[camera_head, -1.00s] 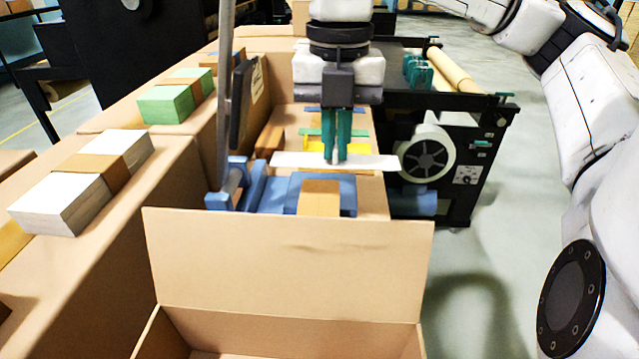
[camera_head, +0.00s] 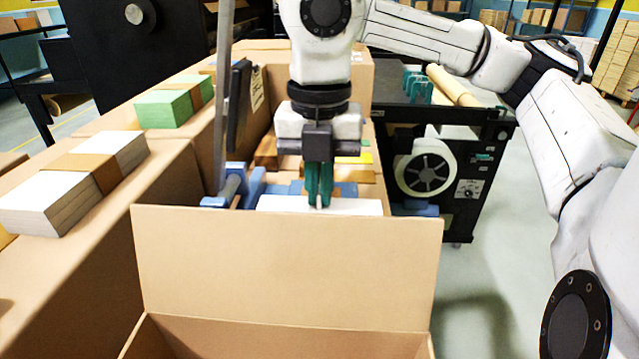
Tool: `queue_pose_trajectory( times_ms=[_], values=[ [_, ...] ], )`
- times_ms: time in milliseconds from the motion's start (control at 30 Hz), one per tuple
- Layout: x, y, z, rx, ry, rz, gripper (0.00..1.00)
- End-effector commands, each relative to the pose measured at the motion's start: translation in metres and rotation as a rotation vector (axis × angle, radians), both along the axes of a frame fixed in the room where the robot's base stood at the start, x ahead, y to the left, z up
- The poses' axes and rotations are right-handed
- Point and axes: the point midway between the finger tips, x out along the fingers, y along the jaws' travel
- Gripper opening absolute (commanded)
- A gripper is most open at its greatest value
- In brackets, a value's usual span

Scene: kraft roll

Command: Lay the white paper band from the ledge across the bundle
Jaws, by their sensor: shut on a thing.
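The white paper band (camera_head: 352,206) is a flat strip lying crosswise just behind the raised cardboard flap. My gripper (camera_head: 319,196) has green fingers pointing down and is shut on the band near its middle. A blue piece (camera_head: 345,189) shows just behind the band. The bundle itself I cannot make out, since the flap, the band and my gripper cover that area. Whether the band touches anything below is hidden.
An open cardboard box with a tall flap (camera_head: 285,265) stands in front. A blue clamp (camera_head: 235,185) with a grey post is at the left. A black cart with a white reel (camera_head: 424,172) is at the right. White (camera_head: 45,203) and green (camera_head: 165,105) banded stacks lie on the left cartons.

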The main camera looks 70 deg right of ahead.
Motion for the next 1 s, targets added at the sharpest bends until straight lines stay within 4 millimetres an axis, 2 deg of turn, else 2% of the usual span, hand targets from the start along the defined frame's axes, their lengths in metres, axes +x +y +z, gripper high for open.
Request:
queue_pose_trajectory(
  times_ms=[33, 300, 667, 767, 1000],
  values=[
    [0.000, 0.000, -0.002, 0.000, 0.000, 0.000, 0.08],
    [0.000, 0.000, 0.000, 0.000, 0.000, 0.000, 0.32],
    [0.000, 0.000, 0.006, 0.000, 0.000, 0.000, 0.32],
    [0.001, -0.001, 0.018, -0.003, -0.002, -0.002, 0.32],
    [0.001, 0.000, 0.069, -0.002, -0.002, -0.002, 0.32]
  ],
)
